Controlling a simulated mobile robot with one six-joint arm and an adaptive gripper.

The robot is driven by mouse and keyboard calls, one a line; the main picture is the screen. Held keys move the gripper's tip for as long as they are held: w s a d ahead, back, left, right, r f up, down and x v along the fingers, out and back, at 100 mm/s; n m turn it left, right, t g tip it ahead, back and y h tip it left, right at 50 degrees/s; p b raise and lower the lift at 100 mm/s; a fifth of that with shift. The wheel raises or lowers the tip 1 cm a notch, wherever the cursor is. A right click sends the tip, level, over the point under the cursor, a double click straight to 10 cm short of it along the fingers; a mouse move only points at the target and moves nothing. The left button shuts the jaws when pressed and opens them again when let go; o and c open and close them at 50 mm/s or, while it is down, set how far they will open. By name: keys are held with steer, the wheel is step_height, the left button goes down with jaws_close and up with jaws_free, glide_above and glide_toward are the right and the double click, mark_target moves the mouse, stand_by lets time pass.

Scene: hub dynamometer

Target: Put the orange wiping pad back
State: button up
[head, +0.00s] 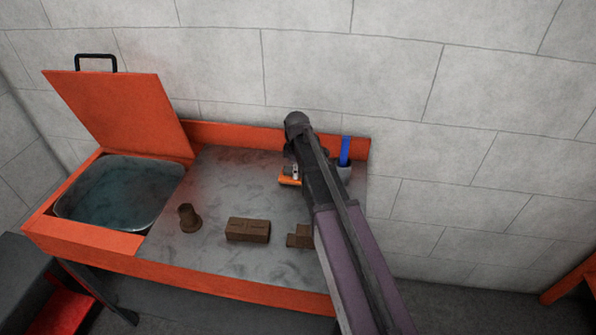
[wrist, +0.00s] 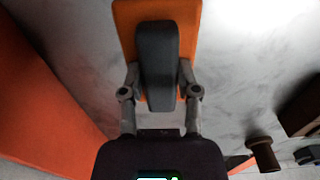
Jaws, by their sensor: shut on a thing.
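The orange wiping pad (wrist: 127,15) is a flat orange block with a dark grey grip on top in the wrist view. My gripper (wrist: 158,85) has one finger on each side of the grey grip and is shut on it. In the head view the pad (head: 289,181) shows as a thin orange strip under my gripper (head: 294,171), at the back right of the grey bench top (head: 225,180). My arm hides part of it there. I cannot tell whether the pad touches the bench or hangs just above it.
A blue upright item (head: 345,150) stands in a grey holder (head: 344,174) right of my gripper. A brown flanged cylinder (head: 188,217), a brown block (head: 248,229) and a brown stepped part (head: 299,237) stand in front. An open-lidded basin (head: 165,205) is at left. An orange backboard (head: 235,134) edges the bench.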

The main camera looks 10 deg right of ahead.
steer(key=shift+f, duration=0.15)
steer(key=o, duration=1)
steer(key=shift+r, duration=0.2)
step_height(320, 180, up, 12)
steer(key=p, duration=1.2)
steer(key=shift+s, duration=0.1)
steer(key=s+m, duration=1.3)
steer(key=s, duration=0.7)
steer(key=shift+d+m, duration=0.15)
steer(key=shift+m, duration=0.15)
